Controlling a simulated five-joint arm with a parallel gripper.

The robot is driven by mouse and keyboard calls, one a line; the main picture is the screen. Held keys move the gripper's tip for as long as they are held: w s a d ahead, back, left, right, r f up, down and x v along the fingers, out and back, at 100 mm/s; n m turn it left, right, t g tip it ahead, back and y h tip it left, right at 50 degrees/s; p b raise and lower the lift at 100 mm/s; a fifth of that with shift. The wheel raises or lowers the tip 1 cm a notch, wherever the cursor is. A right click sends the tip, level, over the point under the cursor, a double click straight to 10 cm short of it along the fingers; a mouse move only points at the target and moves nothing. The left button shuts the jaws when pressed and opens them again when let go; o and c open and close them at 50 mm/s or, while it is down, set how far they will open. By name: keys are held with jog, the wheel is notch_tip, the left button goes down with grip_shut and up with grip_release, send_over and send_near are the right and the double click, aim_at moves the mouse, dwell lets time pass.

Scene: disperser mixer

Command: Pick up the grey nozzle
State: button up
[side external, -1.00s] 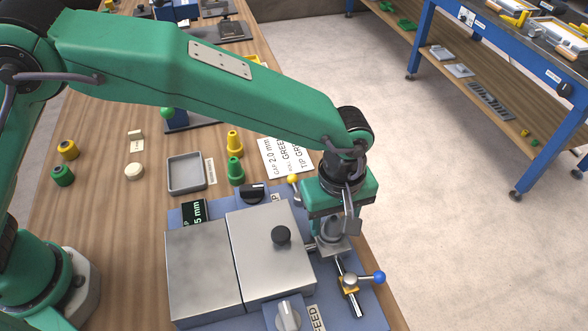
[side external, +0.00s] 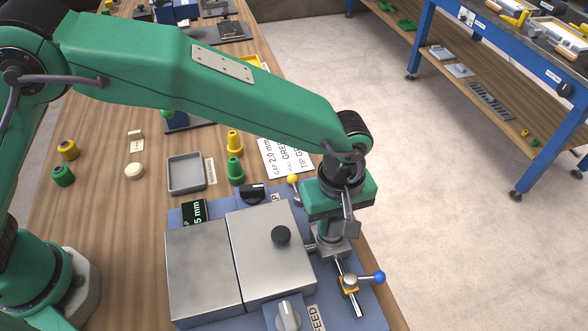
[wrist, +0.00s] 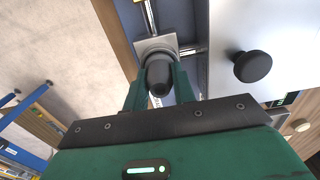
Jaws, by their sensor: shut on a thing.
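The grey nozzle (wrist: 159,75) is a dark grey, rounded piece with a hole in its end. In the wrist view it sits between the two green fingers of my gripper (wrist: 158,80), which are shut on it. It is over a square metal block (wrist: 156,46) at the right side of the mixer. In the side view my gripper (side external: 331,228) points down at this block, and the fingers and wrist hide most of the nozzle. I cannot tell whether the nozzle is still seated on the block.
The mixer's metal lid (side external: 262,262) with a black knob is just left of my gripper. A blue-knobbed lever (side external: 378,277) is at lower right.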

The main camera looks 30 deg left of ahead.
jog(key=shift+r, duration=0.15)
jog(key=shift+r, duration=0.25)
notch_tip(320, 180, up, 3)
jog(key=s+d+r, duration=0.2)
jog(key=s+r, duration=0.5)
jog(key=s, duration=0.4)
jog(key=shift+s, duration=0.25)
jog(key=shift+r, duration=0.1)
